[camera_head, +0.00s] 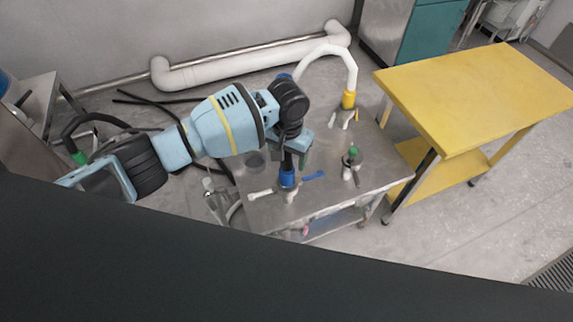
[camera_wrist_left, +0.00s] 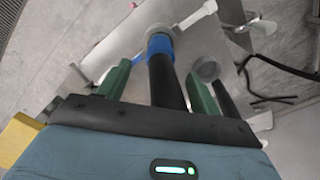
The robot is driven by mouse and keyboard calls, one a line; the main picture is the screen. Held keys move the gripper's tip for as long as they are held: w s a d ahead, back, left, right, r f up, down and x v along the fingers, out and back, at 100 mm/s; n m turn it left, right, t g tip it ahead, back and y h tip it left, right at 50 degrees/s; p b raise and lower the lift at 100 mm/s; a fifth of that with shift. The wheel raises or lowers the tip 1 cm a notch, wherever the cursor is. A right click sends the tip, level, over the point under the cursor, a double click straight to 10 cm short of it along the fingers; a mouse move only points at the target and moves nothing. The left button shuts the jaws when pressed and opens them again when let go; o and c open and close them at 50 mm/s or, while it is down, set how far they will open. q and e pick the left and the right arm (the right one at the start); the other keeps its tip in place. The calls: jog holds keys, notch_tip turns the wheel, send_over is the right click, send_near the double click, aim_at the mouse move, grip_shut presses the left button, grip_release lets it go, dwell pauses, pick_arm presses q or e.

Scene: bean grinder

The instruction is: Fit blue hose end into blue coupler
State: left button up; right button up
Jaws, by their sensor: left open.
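A black hose (camera_wrist_left: 165,80) runs between the two green fingers of my left gripper (camera_wrist_left: 158,88) in the left wrist view. At its far end is a blue collar (camera_wrist_left: 160,44), against a grey round fitting. In the head view the blue piece (camera_head: 287,179) stands upright on the metal table, directly below my left gripper (camera_head: 296,155), with the hose coming down into it. I cannot tell hose end from coupler there, nor how deep the hose sits. A blue lever (camera_head: 313,176) sticks out to the right. The fingers stand apart on either side of the hose.
The metal table (camera_head: 385,178) also bears a green-topped fitting (camera_head: 352,153) and a yellow coupler (camera_head: 348,99) with a white hose in it. A yellow table (camera_head: 480,95) stands at the right. A green hose end (camera_head: 80,158) shows at the left.

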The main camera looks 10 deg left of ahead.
pick_arm(q)
jog(key=shift+r, duration=0.55)
dwell(0.4)
jog(key=shift+f, duration=0.1)
